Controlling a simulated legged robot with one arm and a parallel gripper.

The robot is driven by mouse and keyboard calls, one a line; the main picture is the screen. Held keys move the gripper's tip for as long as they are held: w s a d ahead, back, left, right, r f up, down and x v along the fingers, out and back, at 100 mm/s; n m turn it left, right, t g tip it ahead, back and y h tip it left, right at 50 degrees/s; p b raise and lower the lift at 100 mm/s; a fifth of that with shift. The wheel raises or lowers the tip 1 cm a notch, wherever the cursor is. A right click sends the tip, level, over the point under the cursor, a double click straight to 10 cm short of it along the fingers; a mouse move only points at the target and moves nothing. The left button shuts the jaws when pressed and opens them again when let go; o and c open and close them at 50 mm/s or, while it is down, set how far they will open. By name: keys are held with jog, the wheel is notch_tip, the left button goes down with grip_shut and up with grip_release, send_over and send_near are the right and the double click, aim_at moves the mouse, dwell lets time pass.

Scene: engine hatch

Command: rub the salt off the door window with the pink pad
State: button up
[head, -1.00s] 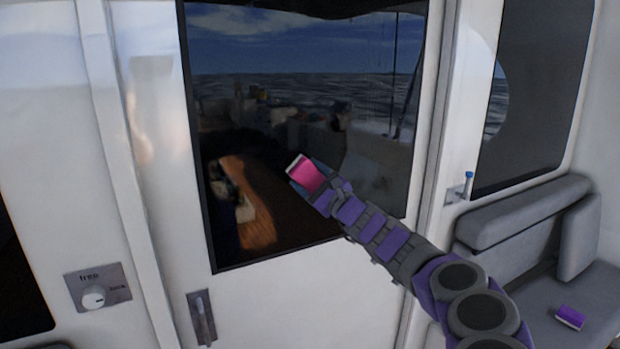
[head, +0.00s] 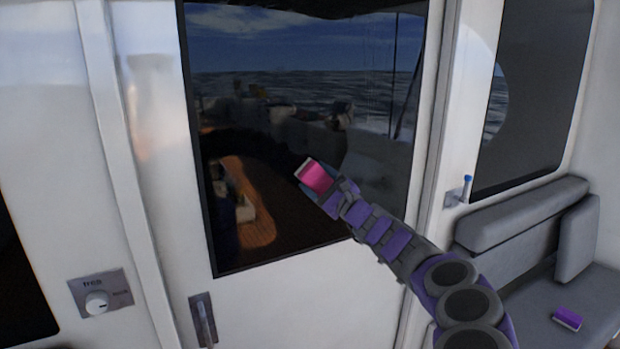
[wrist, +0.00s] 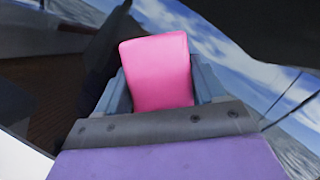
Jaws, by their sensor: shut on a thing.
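The pink pad (head: 315,175) is held in my gripper (head: 322,182), in front of the middle of the door window (head: 290,110). In the wrist view the pad (wrist: 158,72) sits between the two grey-blue fingers of my gripper (wrist: 160,88), which are shut on it. I cannot tell whether the pad touches the glass. The window is dark, with sea, sky and deck showing in it. I cannot make out clear salt marks; faint vertical streaks (head: 375,85) show at its upper right.
A purple pad (head: 567,319) lies on the grey bench (head: 535,318) at the right. A door handle (head: 203,318) is below the window. A knob panel (head: 98,294) is at the left. A blue-topped fitting (head: 466,188) is on the wall right of the door.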

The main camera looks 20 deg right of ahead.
aim_at(310, 185)
jog(key=shift+w+d, duration=0.1)
jog(key=shift+d, duration=0.5)
jog(key=shift+a, duration=0.1)
jog(key=shift+a+b, duration=0.65)
jog(key=shift+a, duration=0.1)
jog(key=shift+a+b, duration=0.75)
jog(key=shift+a, duration=0.5)
